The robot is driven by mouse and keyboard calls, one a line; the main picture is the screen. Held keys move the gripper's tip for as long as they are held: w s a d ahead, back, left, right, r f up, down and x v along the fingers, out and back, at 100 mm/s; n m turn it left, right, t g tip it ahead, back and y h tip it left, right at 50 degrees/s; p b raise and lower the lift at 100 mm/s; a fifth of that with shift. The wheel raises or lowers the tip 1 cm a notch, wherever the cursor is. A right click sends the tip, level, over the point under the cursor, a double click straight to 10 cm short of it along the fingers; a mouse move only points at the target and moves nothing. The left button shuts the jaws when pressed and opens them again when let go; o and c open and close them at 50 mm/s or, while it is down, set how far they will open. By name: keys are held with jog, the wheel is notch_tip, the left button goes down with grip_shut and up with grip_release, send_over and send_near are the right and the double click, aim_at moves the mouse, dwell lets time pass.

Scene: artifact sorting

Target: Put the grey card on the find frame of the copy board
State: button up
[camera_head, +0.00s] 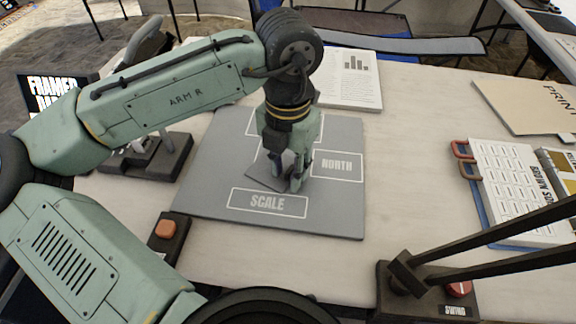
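The copy board (335,215) is a flat grey board on the table with white-outlined frames. The frame marked SCALE (268,203) is at its front and the one marked NORTH (337,166) at its right. A further outline shows partly behind my arm; no label for the find frame is readable. My gripper (294,180) points down over the middle of the board. A darker grey flat piece, apparently the grey card (262,172), shows beside and beneath the fingertips. My gripper hides part of it, and I cannot tell whether the fingers grip it or whether it lies flat.
A printed sheet (350,80) lies behind the board. A dark device (165,160) stands left, a box with an orange button (166,229) front left. A switch box (425,295) with dark bars is front right. A clipboard (515,185) lies right. Bare table separates board and clipboard.

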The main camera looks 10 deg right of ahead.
aim_at(289, 172)
jog(key=shift+r, duration=0.1)
notch_tip(289, 172, up, 8)
jog(key=shift+f, duration=0.15)
dwell(1.6)
